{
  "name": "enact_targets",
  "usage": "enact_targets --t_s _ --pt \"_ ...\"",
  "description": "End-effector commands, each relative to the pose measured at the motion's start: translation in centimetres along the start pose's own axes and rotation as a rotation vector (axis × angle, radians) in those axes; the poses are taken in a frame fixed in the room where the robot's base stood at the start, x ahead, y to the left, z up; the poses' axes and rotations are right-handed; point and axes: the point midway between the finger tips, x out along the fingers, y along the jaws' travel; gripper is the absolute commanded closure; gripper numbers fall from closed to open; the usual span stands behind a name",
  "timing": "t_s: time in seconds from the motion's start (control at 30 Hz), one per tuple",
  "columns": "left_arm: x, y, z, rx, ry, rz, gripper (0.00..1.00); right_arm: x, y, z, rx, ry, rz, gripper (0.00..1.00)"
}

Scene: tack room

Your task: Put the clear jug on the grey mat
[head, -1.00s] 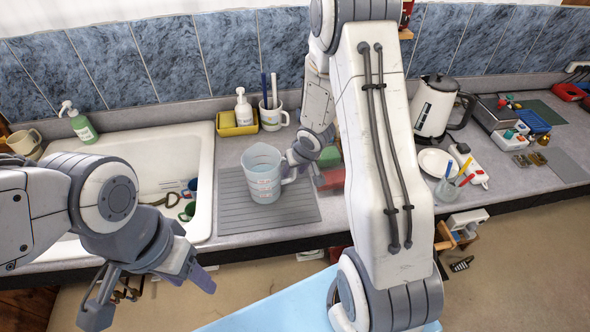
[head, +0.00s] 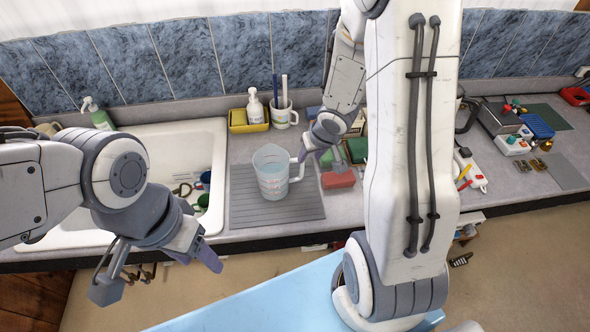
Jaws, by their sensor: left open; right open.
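The clear jug (head: 271,176) stands upright on the grey ribbed mat (head: 250,213) beside the sink, towards the mat's back half. Its handle points right. My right gripper (head: 322,157) is open, just right of the jug's handle; a small gap seems to show, and part of the gripper is hidden by its own wrist. My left gripper (head: 158,272) is open and empty in front of the counter, below the sink, well away from the jug.
A white sink (head: 150,150) lies left of the mat. Behind the jug are a yellow caddy (head: 249,127) and a white mug (head: 282,117). A red sponge (head: 338,180) and a green block (head: 357,150) sit close to my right gripper. A second flat grey mat (head: 566,172) lies far right.

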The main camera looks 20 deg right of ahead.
Motion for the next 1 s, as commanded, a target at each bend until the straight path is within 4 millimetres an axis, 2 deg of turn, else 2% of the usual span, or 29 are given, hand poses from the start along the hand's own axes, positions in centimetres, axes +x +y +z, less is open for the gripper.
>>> enact_targets --t_s 0.13,0.23,0.33,0.4,0.5,0.6,0.7,0.8,1.0 --pt "0.0 0.0 0.0 0.0 0.0 0.0 0.44 -3.3 -3.9 -0.7 -0.126 -0.006 0.063 0.53" --pt "0.0 0.0 0.0 0.0 0.0 0.0 0.44 -7.1 -8.2 0.5 -0.244 -0.039 0.095 0.53" --pt "0.0 0.0 0.0 0.0 0.0 0.0 0.44 -11.1 -12.6 3.9 -0.362 -0.109 0.072 0.53" --pt "0.0 0.0 0.0 0.0 0.0 0.0 0.44 -13.7 -15.2 7.0 -0.446 -0.169 0.028 0.53" --pt "0.0 0.0 0.0 0.0 0.0 0.0 0.44 -17.0 -17.9 11.5 -0.556 -0.255 -0.054 0.53" --pt "0.0 0.0 0.0 0.0 0.0 0.0 0.44 -19.4 -19.4 14.9 -0.641 -0.322 -0.126 0.53" --pt "0.0 0.0 0.0 0.0 0.0 0.0 0.44 -20.7 -19.8 16.8 -0.687 -0.361 -0.169 0.53" --pt "0.0 0.0 0.0 0.0 0.0 0.0 0.44 -21.0 -19.9 17.3 -0.702 -0.376 -0.182 0.53" --pt "0.0 0.0 0.0 0.0 0.0 0.0 0.44 -21.0 -19.9 17.3 -0.699 -0.376 -0.18 0.53"
